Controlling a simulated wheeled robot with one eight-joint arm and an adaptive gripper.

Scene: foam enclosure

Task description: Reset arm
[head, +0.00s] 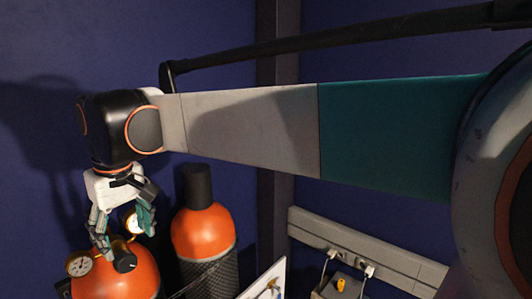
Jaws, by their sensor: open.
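My gripper (122,224) is at the lower left in the head view, at the end of my outstretched arm. It points down, its fingers are spread apart, and I see nothing held in it. It appears in front of or above an orange tank (118,280) with brass gauges. I cannot tell whether the fingers touch the gauge fitting. My arm runs across the upper part of the view from the right edge to the wrist at the left.
A second orange tank (203,232) with a black cap stands right of the gripper. A socket strip (365,258) with white plugs is on the wall at the lower right. A white panel (265,282) and a grey box (338,288) are at the bottom edge. Dark blue walls close in behind.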

